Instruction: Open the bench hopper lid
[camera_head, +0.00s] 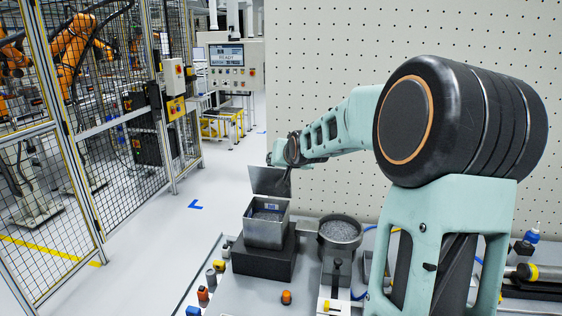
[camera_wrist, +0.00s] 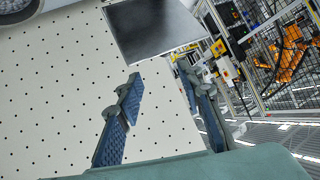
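The bench hopper (camera_head: 263,234) is a square grey metal bin with grey granules inside and a small blue label on its inner wall. It stands on a dark block in the head view. Its lid (camera_head: 268,180) is a flat metal plate, raised steeply at the hopper's back, so the top is open. In the wrist view the lid (camera_wrist: 153,32) is a dark plate just beyond my fingertips. My gripper (camera_wrist: 158,72) has its two blue-padded fingers apart with nothing seen between them. In the head view my gripper (camera_head: 284,180) is beside the lid, partly hidden; contact cannot be told.
A round bowl of granules (camera_head: 340,232) stands right of the hopper. Small knobs and an orange button (camera_head: 286,297) sit on the bench (camera_head: 245,295). A perforated panel (camera_head: 320,60) rises behind. Fenced orange robots (camera_head: 75,45) are at the left, with clear floor between.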

